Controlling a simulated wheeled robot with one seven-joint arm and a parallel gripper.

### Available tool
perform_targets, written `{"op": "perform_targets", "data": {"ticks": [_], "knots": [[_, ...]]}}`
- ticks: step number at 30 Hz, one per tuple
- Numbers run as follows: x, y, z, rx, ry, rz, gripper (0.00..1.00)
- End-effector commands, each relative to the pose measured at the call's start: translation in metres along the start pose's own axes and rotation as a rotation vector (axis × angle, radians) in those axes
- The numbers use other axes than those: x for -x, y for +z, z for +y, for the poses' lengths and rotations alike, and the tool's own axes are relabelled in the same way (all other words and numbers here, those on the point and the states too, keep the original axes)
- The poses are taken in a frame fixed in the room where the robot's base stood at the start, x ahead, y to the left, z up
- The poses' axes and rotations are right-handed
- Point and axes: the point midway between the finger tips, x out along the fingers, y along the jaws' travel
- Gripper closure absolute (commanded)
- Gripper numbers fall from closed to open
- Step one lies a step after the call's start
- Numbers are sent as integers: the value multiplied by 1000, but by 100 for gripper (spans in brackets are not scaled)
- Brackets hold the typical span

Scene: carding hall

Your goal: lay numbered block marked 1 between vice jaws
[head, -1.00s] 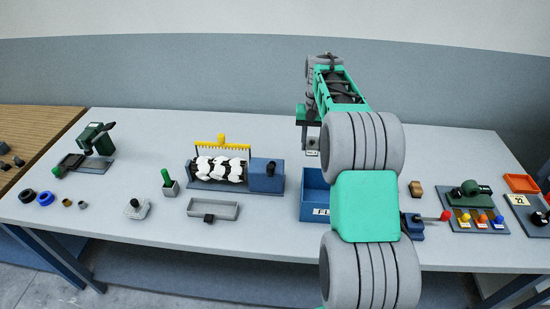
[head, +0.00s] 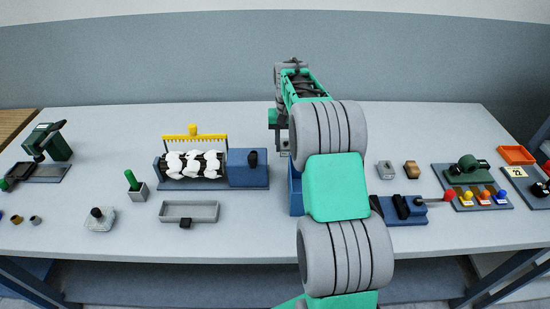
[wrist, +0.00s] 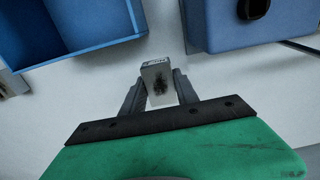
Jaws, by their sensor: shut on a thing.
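My gripper (wrist: 158,88) is shut on a small grey block (wrist: 157,72) in the wrist view. The block has a dark smudge on its face and a small label on its far edge that I cannot read. In the head view my gripper (head: 284,148) is above the table behind the blue bin, largely hidden by my arm, and the block cannot be made out. The vice (head: 405,211), a blue base with black jaws and a red-knobbed handle, stands right of my arm. Its left end is partly hidden; no block shows between its jaws.
The blue bin (wrist: 83,28) is at upper left in the wrist view, and a blue machine housing (wrist: 233,24) at upper right. A green machine with coloured knobs (head: 469,172) stands farther right.

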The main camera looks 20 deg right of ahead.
Motion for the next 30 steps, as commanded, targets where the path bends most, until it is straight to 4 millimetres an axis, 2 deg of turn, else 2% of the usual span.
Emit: {"op": "perform_targets", "data": {"ticks": [10, 21, 22, 30], "knots": [[-54, -1, -1, 2, 0, 3, 100], [-62, -1, -2, 3, 0, 4, 100], [-62, 0, -2, 3, 0, 3, 62], [-62, 0, -2, 3, 0, 2, 42]]}}
